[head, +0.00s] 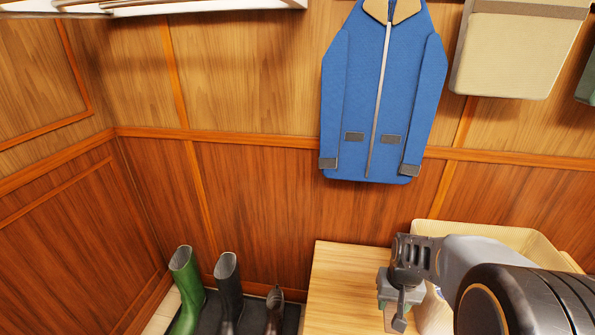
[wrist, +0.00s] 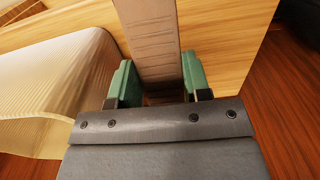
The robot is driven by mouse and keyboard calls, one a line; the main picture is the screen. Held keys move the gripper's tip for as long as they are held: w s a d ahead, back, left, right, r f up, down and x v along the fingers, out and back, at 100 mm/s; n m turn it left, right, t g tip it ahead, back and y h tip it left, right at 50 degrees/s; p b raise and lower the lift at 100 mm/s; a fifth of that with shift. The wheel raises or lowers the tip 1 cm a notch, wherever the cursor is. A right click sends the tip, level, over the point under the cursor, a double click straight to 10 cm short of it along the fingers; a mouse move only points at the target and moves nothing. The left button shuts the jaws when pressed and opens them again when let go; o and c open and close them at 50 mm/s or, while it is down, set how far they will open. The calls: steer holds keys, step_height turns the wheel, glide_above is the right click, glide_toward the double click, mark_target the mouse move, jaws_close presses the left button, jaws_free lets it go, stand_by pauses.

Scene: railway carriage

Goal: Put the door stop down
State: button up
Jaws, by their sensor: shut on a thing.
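The door stop (wrist: 150,42) is a long, pale grey-brown piece with faint cross ridges. In the wrist view it stands between the green pads of my gripper (wrist: 160,84), which is shut on it. It reaches out of the top of that view, so its far end is cut off. In the head view my gripper (head: 399,300) points down over the right part of the light wooden bench top (head: 338,285). My arm and gripper hide most of the door stop there. I cannot tell whether it touches the wood.
A cream bin (head: 470,229) stands at the right, close to my gripper; it also fills the left of the wrist view (wrist: 60,85). Green and dark boots (head: 187,290) stand on a dark mat at the lower left. A blue coat (head: 380,95) hangs on the panelled wall.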

steer(key=w+a+f+n, duration=0.1)
steer(key=w+a+f, duration=0.25)
steer(key=w, duration=0.25)
steer(key=w+a+f+n, duration=0.2)
steer(key=w+a+f, duration=0.15)
steer(key=w, duration=0.25)
step_height(320, 180, up, 18)
steer(key=s+p, duration=0.2)
steer(key=p, duration=2.5)
steer(key=shift+s+a, duration=0.2)
steer(key=shift+a, duration=0.1)
steer(key=shift+d, duration=0.1)
